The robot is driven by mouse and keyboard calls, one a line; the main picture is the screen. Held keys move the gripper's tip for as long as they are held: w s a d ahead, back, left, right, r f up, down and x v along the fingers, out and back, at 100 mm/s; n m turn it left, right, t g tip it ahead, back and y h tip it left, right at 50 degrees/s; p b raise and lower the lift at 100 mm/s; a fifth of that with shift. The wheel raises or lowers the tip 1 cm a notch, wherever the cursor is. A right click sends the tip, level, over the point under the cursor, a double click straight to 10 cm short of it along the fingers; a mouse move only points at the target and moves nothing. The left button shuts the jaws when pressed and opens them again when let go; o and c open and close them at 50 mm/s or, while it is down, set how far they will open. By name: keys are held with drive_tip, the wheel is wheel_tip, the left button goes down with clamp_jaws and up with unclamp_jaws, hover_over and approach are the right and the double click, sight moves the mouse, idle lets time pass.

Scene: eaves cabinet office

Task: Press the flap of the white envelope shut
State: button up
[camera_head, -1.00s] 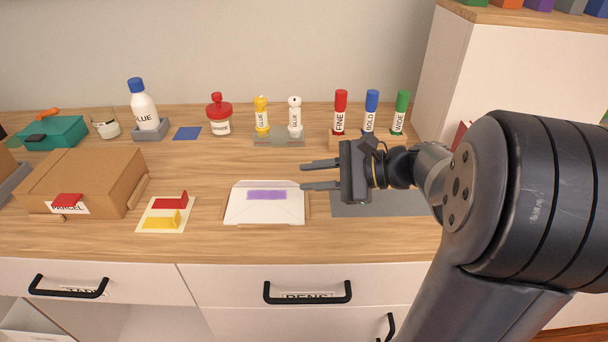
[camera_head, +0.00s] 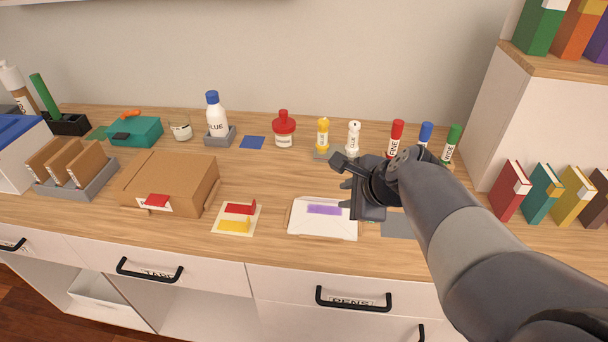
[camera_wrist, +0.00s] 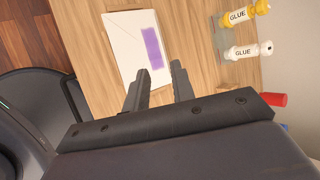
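The white envelope (camera_head: 310,226) lies flat on the wooden counter with a purple strip (camera_head: 325,209) across its upper part. The envelope also shows in the wrist view (camera_wrist: 122,40), with the purple strip (camera_wrist: 152,48) near one edge. Whether the flap lies fully flat I cannot tell. My gripper (camera_head: 345,197) is above the counter at the envelope's right side, with no thing seen between its fingers. In the wrist view its two fingers (camera_wrist: 158,86) stand apart, pointing toward the envelope's edge. Contact with the envelope cannot be made out.
Yellow (camera_head: 322,134) and white (camera_head: 353,138) glue bottles stand behind my gripper. A red marker (camera_head: 396,138) and others stand to the right. A card with red and yellow pieces (camera_head: 222,226) and a cardboard parcel (camera_head: 190,178) lie left. A grey mat (camera_head: 400,224) lies right.

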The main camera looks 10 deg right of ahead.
sight(326, 200)
drive_tip(key=b+x, duration=0.2)
drive_tip(key=x, duration=0.8)
drive_tip(key=shift+w+f+b, duration=0.2)
drive_tip(key=shift+w+b, duration=0.15)
drive_tip(key=shift+c, duration=0.3)
clamp_jaws()
